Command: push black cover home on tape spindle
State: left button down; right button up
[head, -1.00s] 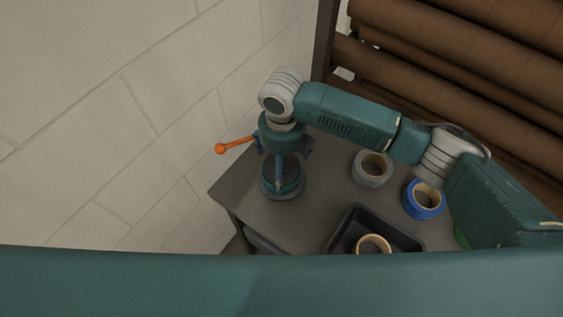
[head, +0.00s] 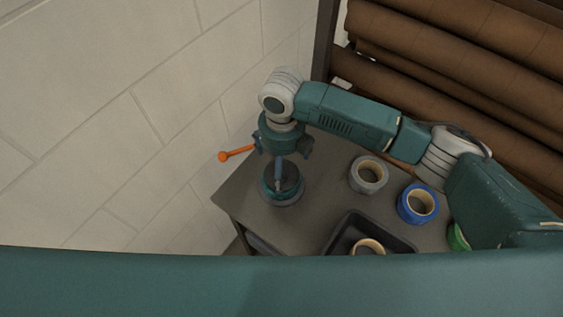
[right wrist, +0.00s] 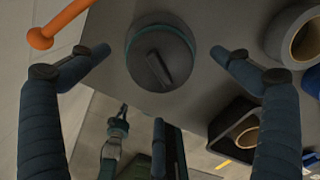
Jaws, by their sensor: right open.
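The round black cover (right wrist: 160,57) shows in the right wrist view as a dark disc with a raised bar across its top and a teal edge. In the head view the cover and tape spindle (head: 283,193) stand on the left part of the table, partly hidden by my right gripper. My right gripper (head: 283,165) is above them, pointing down. How far the cover is seated is hidden.
An orange ball-ended lever (head: 224,157) sticks out left of the spindle. A grey tape roll (head: 354,177), a blue tape roll (head: 405,206) and a black tray (head: 345,225) holding a roll stand to the right. The wall is close on the left; large brown rolls (head: 450,55) lie behind.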

jog(key=shift+r+p, duration=1.15)
jog(key=shift+r, duration=0.2)
jog(key=shift+s+f, duration=0.1)
